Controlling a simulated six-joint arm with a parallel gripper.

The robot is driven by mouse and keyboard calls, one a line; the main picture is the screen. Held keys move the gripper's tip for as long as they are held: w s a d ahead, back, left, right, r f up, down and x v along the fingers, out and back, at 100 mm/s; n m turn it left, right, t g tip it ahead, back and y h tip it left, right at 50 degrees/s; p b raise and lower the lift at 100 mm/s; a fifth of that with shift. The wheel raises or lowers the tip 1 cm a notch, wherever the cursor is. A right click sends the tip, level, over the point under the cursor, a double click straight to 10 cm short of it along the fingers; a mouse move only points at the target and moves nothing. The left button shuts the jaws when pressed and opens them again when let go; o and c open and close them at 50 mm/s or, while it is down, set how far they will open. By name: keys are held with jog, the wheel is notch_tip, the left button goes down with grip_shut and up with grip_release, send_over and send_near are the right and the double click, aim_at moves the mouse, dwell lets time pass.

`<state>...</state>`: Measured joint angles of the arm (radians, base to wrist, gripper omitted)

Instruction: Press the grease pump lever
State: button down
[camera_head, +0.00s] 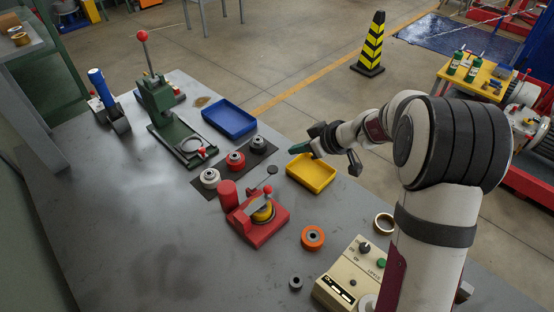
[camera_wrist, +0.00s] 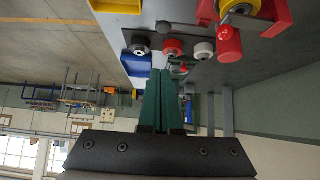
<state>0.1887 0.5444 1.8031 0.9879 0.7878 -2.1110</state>
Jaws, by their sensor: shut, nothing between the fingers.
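A red bench device (camera_head: 258,218) that looks like the grease pump stands mid-bench; a red cylinder (camera_head: 227,194) stands at its left. It has a yellow round part, a pale lever (camera_head: 257,200) and a red knob (camera_head: 267,189). The lever's exact tilt is hard to tell. In the wrist view the red device (camera_wrist: 272,18) is at the top right, partly cut off. My gripper (camera_head: 298,149) is shut and empty, above the far edge of the yellow tray, behind and right of the device. Its green fingers (camera_wrist: 161,88) lie together in the wrist view.
The yellow tray (camera_head: 324,181) is below my gripper. A dark mat with several rollers (camera_head: 236,161), a blue tray (camera_head: 230,128) and a green press (camera_head: 160,105) with a tall red-knobbed lever stand further left. A beige control box (camera_head: 340,287) and orange ring (camera_head: 312,238) are nearer.

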send_over(277, 171)
notch_tip(277, 171, down, 8)
jog(key=shift+r, duration=0.15)
notch_tip(277, 171, down, 2)
jog(key=shift+f, duration=0.7)
jog(key=f, duration=0.1)
jog(key=f+m+g+y, duration=0.1)
jog(key=shift+w+d+f+g, duration=0.2)
jog(key=shift+d+f+g, duration=0.1)
jog(key=shift+d+f, duration=0.05)
jog(key=shift+f, duration=0.25)
